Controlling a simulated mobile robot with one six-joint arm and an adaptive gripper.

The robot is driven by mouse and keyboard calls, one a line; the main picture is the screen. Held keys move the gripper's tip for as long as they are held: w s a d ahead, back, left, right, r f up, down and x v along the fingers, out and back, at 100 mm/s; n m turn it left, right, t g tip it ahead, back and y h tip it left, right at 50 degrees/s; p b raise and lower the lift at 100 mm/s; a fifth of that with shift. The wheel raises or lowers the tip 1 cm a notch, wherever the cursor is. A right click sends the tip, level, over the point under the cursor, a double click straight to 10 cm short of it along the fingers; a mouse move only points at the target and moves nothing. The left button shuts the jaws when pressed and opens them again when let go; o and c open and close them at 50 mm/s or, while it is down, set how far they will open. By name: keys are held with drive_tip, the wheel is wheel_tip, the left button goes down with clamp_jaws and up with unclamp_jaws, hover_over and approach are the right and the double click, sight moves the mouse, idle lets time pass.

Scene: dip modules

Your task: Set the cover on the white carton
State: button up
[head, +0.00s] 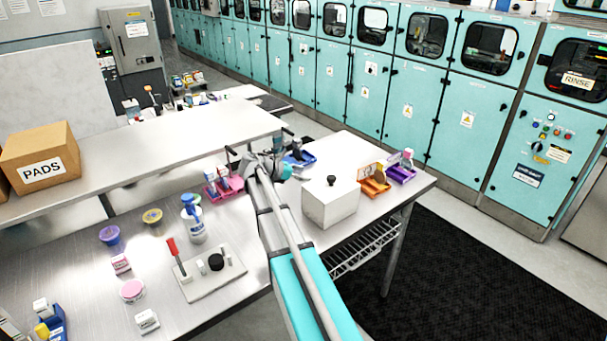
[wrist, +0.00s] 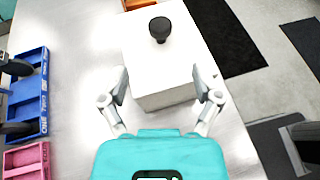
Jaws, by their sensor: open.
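The white carton (head: 328,207) stands on the metal table, just right of my arm in the head view. It has a flat white top with a round black knob (head: 332,180). I cannot make out a seam between cover and carton. In the wrist view the white carton (wrist: 165,72) is straight ahead, with its black knob (wrist: 160,28) near the top edge. My gripper (wrist: 159,76) is open and empty, its fingers apart on either side of the carton's near part in the picture. Their height relative to it is unclear. In the head view the gripper (head: 268,160) is partly hidden.
Pink (head: 222,188), blue (head: 300,160), orange (head: 376,188) and purple (head: 402,172) trays hold small items around the carton. The table's right edge is close to the carton.

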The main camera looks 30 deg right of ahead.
drive_tip(key=s+a+f+m+t+y, duration=0.1)
drive_tip(key=s+a+f+m+y, duration=0.2)
drive_tip(key=a, duration=0.7)
drive_tip(key=s+a+f+m+y, duration=0.4)
drive_tip(key=s+a+m+y, duration=0.2)
drive_tip(key=s+a, duration=0.3)
drive_tip(key=s+a+f+m+t+y, duration=0.1)
drive_tip(key=s+a+f+m+y, duration=0.3)
drive_tip(key=a, duration=0.9)
drive_tip(key=shift+s+a+f+m+t, duration=0.15)
drive_tip(key=shift+s+m, duration=0.55)
drive_tip(key=shift+s, duration=0.05)
drive_tip(key=shift+s+a+f+m+t, duration=0.1)
drive_tip(key=shift+s+m+t, duration=0.05)
drive_tip(key=shift+s+m, duration=0.6)
